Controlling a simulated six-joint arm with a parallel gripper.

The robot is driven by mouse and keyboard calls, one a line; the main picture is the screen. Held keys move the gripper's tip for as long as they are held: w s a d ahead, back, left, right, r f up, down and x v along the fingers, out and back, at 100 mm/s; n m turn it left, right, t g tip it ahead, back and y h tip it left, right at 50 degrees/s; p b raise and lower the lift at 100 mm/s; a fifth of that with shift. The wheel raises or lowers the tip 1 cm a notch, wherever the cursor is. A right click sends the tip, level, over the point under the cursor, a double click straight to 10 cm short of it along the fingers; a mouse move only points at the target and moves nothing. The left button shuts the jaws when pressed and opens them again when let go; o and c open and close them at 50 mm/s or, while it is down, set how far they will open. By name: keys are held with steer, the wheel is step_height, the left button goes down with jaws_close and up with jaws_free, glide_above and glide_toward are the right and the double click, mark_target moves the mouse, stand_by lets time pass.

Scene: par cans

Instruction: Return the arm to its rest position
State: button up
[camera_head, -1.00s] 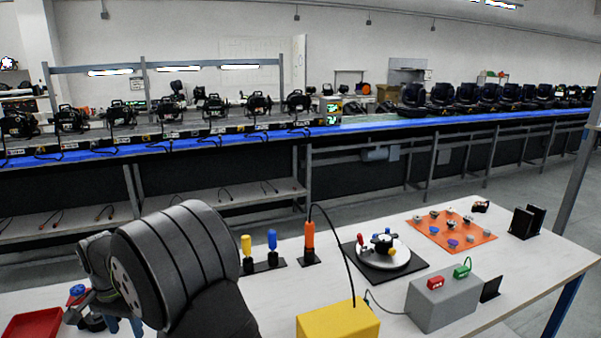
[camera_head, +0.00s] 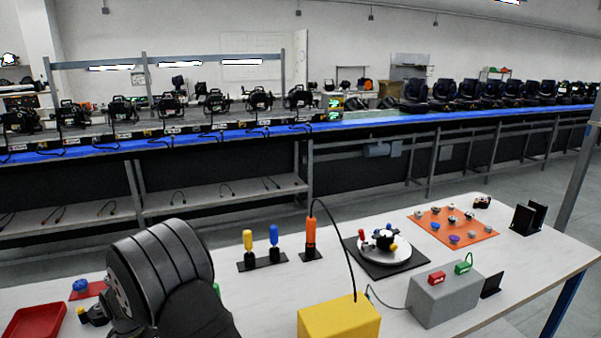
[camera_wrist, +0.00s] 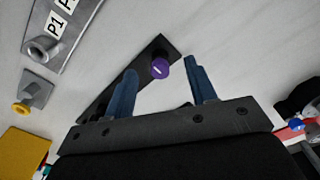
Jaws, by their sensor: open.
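My gripper shows in the wrist view (camera_wrist: 162,66), its two blue fingers spread apart with nothing held between them. A purple round-topped piece (camera_wrist: 160,67) on a black strip (camera_wrist: 102,100) appears beyond the fingers, in the gap between them; whether it is near the tips I cannot tell. In the head view my black arm is at the lower left and hides the gripper.
Left are a red tray (camera_head: 35,319) and a blue knob (camera_head: 80,285). Yellow (camera_head: 247,239) and blue handles (camera_head: 273,235), an orange tool (camera_head: 311,231), a turntable (camera_head: 400,254), yellow box (camera_head: 340,320), grey box (camera_head: 442,301) and orange mat (camera_head: 480,233) stand right.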

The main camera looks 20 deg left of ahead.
steer(key=r, duration=0.6)
steer(key=shift+s+d, duration=0.1)
steer(key=shift+s, duration=0.15)
steer(key=s+d+f, duration=0.1)
steer(key=s+d, duration=0.6)
steer(key=s, duration=0.2)
steer(key=shift+f, duration=0.3)
steer(key=shift+o, duration=0.2)
steer(key=shift+d, duration=0.1)
steer(key=o, duration=1)
steer(key=shift+o, duration=0.2)
steer(key=w+a+r+n, duration=0.2)
steer(key=w+r+n, duration=0.4)
steer(key=w+r, duration=0.75)
steer(key=f, duration=0.4)
steer(key=w+f, duration=0.1)
steer(key=f, duration=0.6)
steer(key=shift+w+a+f, duration=0.15)
steer(key=shift+w+f, duration=0.05)
steer(key=shift+f, duration=0.1)
